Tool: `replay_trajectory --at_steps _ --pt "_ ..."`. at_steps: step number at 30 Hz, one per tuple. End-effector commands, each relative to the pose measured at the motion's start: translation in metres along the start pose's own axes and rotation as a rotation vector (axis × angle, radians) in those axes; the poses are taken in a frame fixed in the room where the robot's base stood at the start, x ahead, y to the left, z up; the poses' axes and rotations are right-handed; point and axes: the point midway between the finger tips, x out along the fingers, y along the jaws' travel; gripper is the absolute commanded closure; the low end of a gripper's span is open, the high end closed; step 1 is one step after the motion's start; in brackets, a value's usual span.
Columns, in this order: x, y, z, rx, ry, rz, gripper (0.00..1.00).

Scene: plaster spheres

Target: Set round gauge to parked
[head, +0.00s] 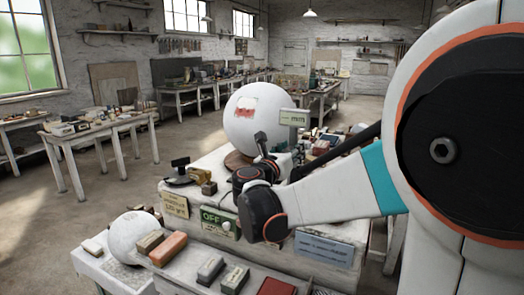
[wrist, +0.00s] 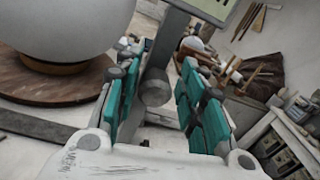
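A small pale display box (head: 293,117), its lettering too small to read with certainty, stands to the right of the large white plaster sphere (head: 258,115); I take it as the gauge. In the wrist view the display's edge (wrist: 212,8) shows at the top, above a grey post (wrist: 165,50) with a rounded grey knob (wrist: 155,88) at its lower end. My gripper (wrist: 158,95) is open, its teal-padded fingers on either side of the knob with visible gaps. In the head view my arm hides most of the gripper and the gauge's lower part.
The large sphere rests on a round brown wooden base (wrist: 60,85), close left of my gripper. A green "OFF" sign (head: 217,218) hangs on the bench front. A smaller sphere (head: 130,235) and several blocks sit on the lower front surface. Tools and boxes crowd the bench to the right.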

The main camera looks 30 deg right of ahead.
Motion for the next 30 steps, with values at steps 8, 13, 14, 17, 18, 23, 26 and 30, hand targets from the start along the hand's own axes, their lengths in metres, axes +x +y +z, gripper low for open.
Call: replay_trajectory --at_steps 8,13,14,17,18,23,26,30 --pt "0.0 0.001 0.0 0.003 0.0 0.004 0.56" --pt "-0.008 0.002 0.001 0.003 0.0 0.006 0.56" --pt "-0.012 0.002 0.001 0.003 0.0 0.007 0.56" --pt "-0.028 0.003 0.001 0.003 -0.001 0.008 0.56" --pt "-0.036 0.003 0.0 0.003 -0.001 0.009 0.56" --pt "-0.07 0.003 0.0 0.002 -0.001 0.009 0.56" --pt "-0.09 0.002 0.0 0.002 -0.001 0.007 0.56" --pt "-0.108 0.001 0.0 0.002 0.0 0.006 0.56"
